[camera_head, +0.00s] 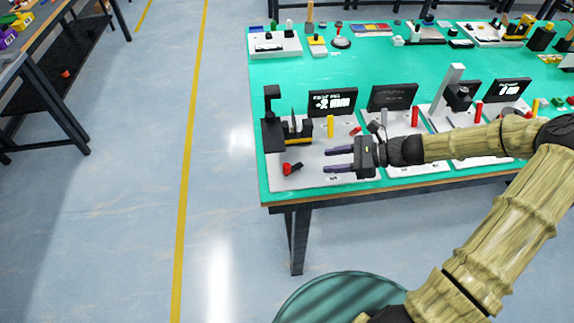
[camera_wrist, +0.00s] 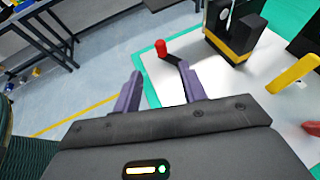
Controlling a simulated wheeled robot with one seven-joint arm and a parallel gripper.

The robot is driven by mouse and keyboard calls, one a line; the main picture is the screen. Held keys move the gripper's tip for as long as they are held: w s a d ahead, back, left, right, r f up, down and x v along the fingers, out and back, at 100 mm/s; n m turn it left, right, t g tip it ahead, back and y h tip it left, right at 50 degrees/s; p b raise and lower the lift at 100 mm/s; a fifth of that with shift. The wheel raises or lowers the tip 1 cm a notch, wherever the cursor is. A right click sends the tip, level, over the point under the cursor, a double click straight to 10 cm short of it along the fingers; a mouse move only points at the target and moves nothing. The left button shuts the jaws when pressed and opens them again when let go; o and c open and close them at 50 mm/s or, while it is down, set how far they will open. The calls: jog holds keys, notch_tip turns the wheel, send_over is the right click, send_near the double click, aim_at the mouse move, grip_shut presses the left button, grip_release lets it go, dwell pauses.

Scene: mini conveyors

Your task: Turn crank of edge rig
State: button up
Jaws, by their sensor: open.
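The edge rig is the leftmost white board (camera_head: 312,178) at the table's left end, with a black and yellow unit (camera_head: 299,129) on it. Its crank has a red knob (camera_head: 287,169) and a dark arm, near the board's front left corner. My gripper (camera_head: 325,160) is open and empty, to the right of the crank, its purple fingers pointing left towards it. In the wrist view the red knob (camera_wrist: 160,46) stands just beyond and between the fingertips (camera_wrist: 160,70), apart from them.
A yellow upright handle (camera_head: 330,126) and a dark screen (camera_head: 333,102) stand behind my gripper. More rigs with red handles (camera_head: 414,117) stand to the right on the green table (camera_head: 300,70). Open floor (camera_head: 225,190) lies left of the table.

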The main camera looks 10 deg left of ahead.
aim_at(287, 165)
jog(key=x, duration=1.4)
jog(key=shift+c, duration=0.2)
jog(key=shift+d, duration=0.1)
grip_shut()
